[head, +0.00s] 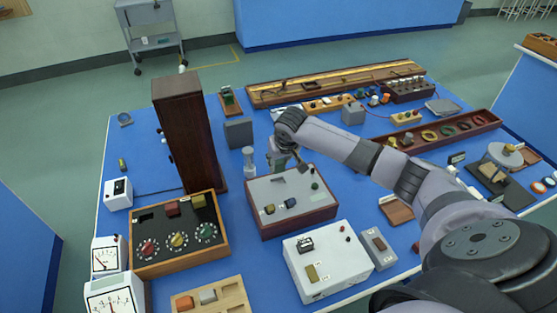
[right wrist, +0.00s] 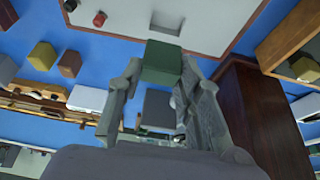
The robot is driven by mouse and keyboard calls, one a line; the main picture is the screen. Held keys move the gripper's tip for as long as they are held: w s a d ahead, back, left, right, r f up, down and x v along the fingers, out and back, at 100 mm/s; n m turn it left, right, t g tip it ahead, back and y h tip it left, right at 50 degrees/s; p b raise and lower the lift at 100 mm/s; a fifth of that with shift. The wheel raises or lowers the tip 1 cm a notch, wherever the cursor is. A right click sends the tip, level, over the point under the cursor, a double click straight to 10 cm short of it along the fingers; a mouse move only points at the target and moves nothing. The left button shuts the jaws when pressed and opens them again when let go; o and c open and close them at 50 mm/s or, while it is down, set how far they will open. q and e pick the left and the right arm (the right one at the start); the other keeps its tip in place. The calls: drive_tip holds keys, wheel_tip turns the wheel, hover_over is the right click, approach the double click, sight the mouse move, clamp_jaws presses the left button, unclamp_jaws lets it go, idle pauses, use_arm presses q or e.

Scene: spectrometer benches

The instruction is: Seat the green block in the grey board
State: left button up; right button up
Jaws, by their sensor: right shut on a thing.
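The grey board (head: 262,190) is the grey top of a dark red wooden case near the middle of the blue table. Small yellow and dark blue blocks sit at its front edge. My right gripper (head: 289,164) is over the back edge of the board, pointing down. In the right wrist view, the gripper (right wrist: 160,88) is shut on the green block (right wrist: 162,60), held between its fingertips. The board (right wrist: 205,18) shows beyond the block, with a pale recess in it. The block is hard to make out in the head view. My left gripper is not in view.
A tall dark wooden column (head: 183,125) stands left of the board. A wooden case with knobs (head: 180,262) is at front left, and a white box (head: 325,262) is in front of the board. A grey block (head: 238,132) stands behind.

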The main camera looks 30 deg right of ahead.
sight(279, 172)
drive_tip(key=shift+a+f+b, duration=0.1)
drive_tip(key=shift+f+b, duration=0.4)
drive_tip(key=shift+f, duration=0.05)
wheel_tip(279, 172, down, 3)
drive_tip(key=b, duration=0.3)
drive_tip(key=shift+b, duration=0.3)
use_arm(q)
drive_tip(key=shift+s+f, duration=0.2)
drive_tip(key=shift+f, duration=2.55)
use_arm(e)
drive_tip(key=shift+f, duration=1.1)
drive_tip(key=o, duration=1.2)
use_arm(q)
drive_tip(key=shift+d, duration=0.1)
use_arm(e)
drive_tip(key=v, duration=1.2)
drive_tip(key=shift+s, duration=0.1)
drive_tip(key=shift+f, duration=0.15)
